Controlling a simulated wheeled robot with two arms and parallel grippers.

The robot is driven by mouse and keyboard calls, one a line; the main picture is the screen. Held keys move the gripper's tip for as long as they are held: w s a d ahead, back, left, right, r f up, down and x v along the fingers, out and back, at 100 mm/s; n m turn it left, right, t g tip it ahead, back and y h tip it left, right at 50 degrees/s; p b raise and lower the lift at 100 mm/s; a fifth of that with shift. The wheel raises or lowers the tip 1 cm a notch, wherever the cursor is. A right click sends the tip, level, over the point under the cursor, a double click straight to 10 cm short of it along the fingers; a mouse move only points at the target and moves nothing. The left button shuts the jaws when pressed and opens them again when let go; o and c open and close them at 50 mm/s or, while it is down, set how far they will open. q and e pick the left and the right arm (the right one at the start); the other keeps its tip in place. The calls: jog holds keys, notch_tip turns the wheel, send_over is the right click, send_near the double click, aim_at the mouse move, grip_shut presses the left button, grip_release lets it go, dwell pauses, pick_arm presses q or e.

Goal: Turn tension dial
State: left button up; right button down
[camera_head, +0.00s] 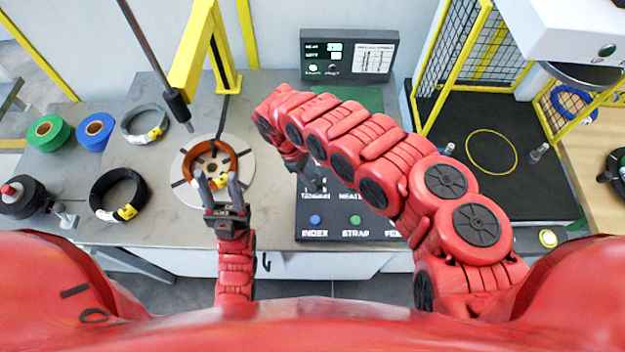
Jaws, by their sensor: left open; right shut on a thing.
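The control panel (335,228) is a dark box on the grey table, with labels that include INDEX, STRAP and a partly covered one that seems to read TENSION. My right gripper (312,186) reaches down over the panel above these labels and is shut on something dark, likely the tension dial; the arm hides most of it. My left gripper (215,184) is open, its two fingers pointing at the near side of an orange-brown coil (225,153) on the round grey turntable (180,165). I cannot tell whether they touch the coil.
Left of the turntable lie a black coil (101,204), a grey coil (127,125), a blue roll (95,131) and a green roll (48,132). A yellow frame (196,60) stands behind the coil. A display (348,55) stands at the back. A yellow-framed mesh cage (455,60) is right.

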jog(key=m+b, duration=0.1)
jog(key=m, duration=0.1)
jog(key=m+g+b, duration=0.1)
jog(key=shift+w+f+m+y, duration=0.2)
jog(key=shift+m+y, duration=0.1)
jog(key=shift+m, duration=0.1)
jog(key=m, duration=0.1)
jog(key=m+g+b, duration=0.1)
jog(key=shift+d+r+m+y+b, duration=0.1)
jog(key=shift+d+m+y+b, duration=0.05)
jog(key=shift+m+y+b, duration=0.2)
jog(key=m, duration=0.2)
jog(key=m+y, duration=0.1)
jog(key=shift+w+d+r+m+g, duration=0.1)
jog(key=shift+w+r+m+g, duration=0.05)
jog(key=shift+m+g, duration=0.25)
jog(key=m+y, duration=0.1)
jog(key=m, duration=0.1)
jog(key=m+y, duration=0.1)
jog(key=m, duration=0.1)
jog(key=shift+d+m, duration=0.2)
jog(key=shift+m, duration=0.05)
jog(key=m+y, duration=0.1)
jog(key=m, duration=0.2)
jog(key=shift+b, duration=0.35)
jog(key=shift+d+m+y+b, duration=0.15)
jog(key=shift+m+y+b, duration=0.4)
jog(key=shift+m, duration=0.75)
